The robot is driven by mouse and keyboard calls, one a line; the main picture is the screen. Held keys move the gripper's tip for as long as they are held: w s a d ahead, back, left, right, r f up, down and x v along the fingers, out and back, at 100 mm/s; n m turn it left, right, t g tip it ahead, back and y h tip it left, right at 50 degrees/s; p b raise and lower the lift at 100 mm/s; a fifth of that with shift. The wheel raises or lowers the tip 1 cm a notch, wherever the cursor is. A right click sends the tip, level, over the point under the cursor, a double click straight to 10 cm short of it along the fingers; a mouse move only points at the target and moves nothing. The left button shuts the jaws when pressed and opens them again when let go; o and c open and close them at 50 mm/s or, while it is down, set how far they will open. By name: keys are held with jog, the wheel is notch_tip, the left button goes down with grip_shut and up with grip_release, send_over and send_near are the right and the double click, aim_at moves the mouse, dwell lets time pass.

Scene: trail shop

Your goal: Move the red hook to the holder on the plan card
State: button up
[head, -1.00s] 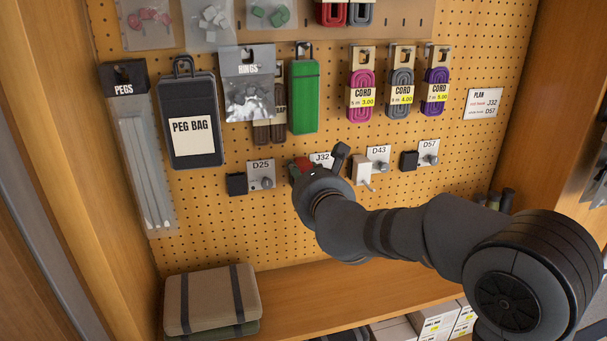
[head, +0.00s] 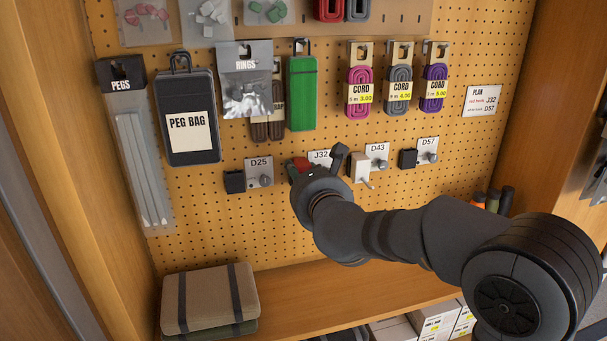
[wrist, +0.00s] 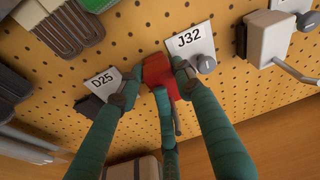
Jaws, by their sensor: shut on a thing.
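The plan card (head: 481,101) at the upper right pairs the red hook with J32 and the white hook with D57. My gripper (wrist: 154,80) is shut on the red hook (wrist: 158,71), its fingers on both sides of the red block. The hook is just left of the J32 label (wrist: 189,40), and its dark rod points down between the fingers. In the head view, the red hook (head: 299,164) shows as a small patch above my wrist beside the J32 label (head: 319,157). The J32 holder is hidden behind the hook; I cannot tell whether they touch.
A white hook (head: 360,168) hangs close on the right by the D43 label (head: 377,150). Black holders show at D25 (head: 234,182) and D57 (head: 408,159). A knob (wrist: 205,65) sticks out under the J32 label. Packs and cords hang above; the board below is clear.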

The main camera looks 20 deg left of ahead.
jog(key=shift+s+a+f, duration=0.3)
jog(key=shift+a+f, duration=0.1)
jog(key=shift+f, duration=0.1)
jog(key=o, duration=1.2)
jog(key=shift+a, duration=0.1)
jog(key=shift+c, duration=0.2)
jog(key=o, duration=0.5)
jog(key=shift+w+r, duration=0.15)
jog(key=shift+r, duration=0.1)
jog(key=shift+c, duration=0.2)
jog(key=shift+d, duration=0.2)
jog(key=v, duration=1.2)
jog(key=shift+w, duration=0.15)
